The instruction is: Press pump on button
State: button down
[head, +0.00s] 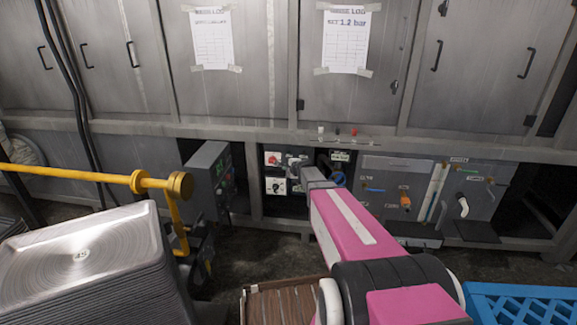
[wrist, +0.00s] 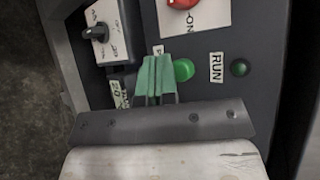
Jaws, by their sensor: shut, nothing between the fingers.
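My gripper (wrist: 155,75) is shut and empty, its green-padded fingers side by side in front of a dark control panel (wrist: 275,45). A round green button (wrist: 183,70) sits just right of the fingertips in the wrist view. A label beside it is mostly hidden by the fingers, with only a "P" showing. I cannot tell whether the fingers touch the button. In the head view my gripper (head: 308,175) reaches the panel in the low bay, and the arm hides part of it.
A red knob marked "ON" (wrist: 182,3), a black selector (wrist: 97,33) and a dark green "RUN" lamp (wrist: 239,68) are close by. A grey box (head: 208,180) stands left of the panel. Stacked trays (head: 85,250), a yellow rail (head: 90,178) and a blue crate (head: 520,305) are nearer.

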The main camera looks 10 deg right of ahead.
jog(key=shift+w, duration=0.1)
dwell(0.7)
jog(key=shift+w+d, duration=0.1)
jog(key=shift+w, duration=0.2)
jog(key=shift+w+d, duration=0.2)
jog(key=shift+w, duration=0.3)
dwell(0.9)
jog(key=shift+s, duration=0.1)
jog(key=shift+s+a, duration=0.3)
jog(key=shift+s, duration=0.5)
jog(key=shift+s+a, duration=0.25)
jog(key=shift+s, duration=0.55)
jog(key=shift+s+a, duration=0.3)
jog(key=shift+s, duration=0.5)
jog(key=shift+s+a, duration=0.25)
jog(key=shift+s, duration=0.55)
